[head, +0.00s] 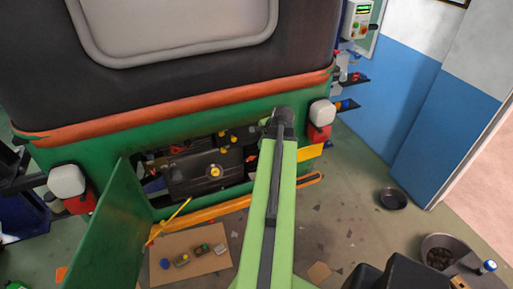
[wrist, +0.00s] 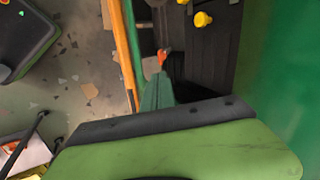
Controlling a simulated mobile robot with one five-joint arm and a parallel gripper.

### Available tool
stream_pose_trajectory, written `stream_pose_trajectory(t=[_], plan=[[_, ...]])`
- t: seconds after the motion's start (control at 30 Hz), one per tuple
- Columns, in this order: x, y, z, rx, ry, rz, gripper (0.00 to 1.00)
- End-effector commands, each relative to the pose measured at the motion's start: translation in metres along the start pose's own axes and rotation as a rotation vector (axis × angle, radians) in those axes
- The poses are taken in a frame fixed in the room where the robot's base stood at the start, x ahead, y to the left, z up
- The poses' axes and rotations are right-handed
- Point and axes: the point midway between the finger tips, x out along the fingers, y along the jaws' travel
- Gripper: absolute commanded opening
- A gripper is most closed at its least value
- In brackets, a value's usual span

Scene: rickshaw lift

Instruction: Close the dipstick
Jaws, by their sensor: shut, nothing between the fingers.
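The open engine bay (head: 205,168) of the green rickshaw holds a dark engine. A yellow cap (head: 215,171) sits on the engine's front and another yellow cap (head: 222,134) is further back. In the wrist view a yellow cap (wrist: 202,19) shows at the top. I cannot tell which cap, if any, belongs to the dipstick. My narrow green gripper (wrist: 158,85) looks shut and empty, below and left of that cap and apart from it. An orange-red piece (wrist: 162,57) shows at its tip. In the head view my arm hides the gripper.
The green engine cover (head: 115,235) hangs open at left. A yellow rod (head: 170,221) slants beside it. Cardboard (head: 213,262) with small parts lies on the floor below. A dark bowl (head: 392,198) and a larger pan (head: 440,252) stand at right.

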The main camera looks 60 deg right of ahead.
Motion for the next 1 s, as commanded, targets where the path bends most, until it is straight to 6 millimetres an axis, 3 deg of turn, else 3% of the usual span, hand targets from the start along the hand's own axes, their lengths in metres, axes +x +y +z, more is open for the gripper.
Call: stream_pose_trajectory(t=[0.17, 0.6, 0.7, 1.0], plan=[[0.024, 0.004, -0.004, 0.003, 0.002, 0.001, 0.0], [0.118, 0.007, -0.007, 0.004, 0.004, 0.002, 0.0], [0.133, 0.006, -0.008, 0.005, 0.004, 0.002, 0.0], [0.136, 0.003, -0.007, 0.006, 0.005, 0.002, 0.0]])
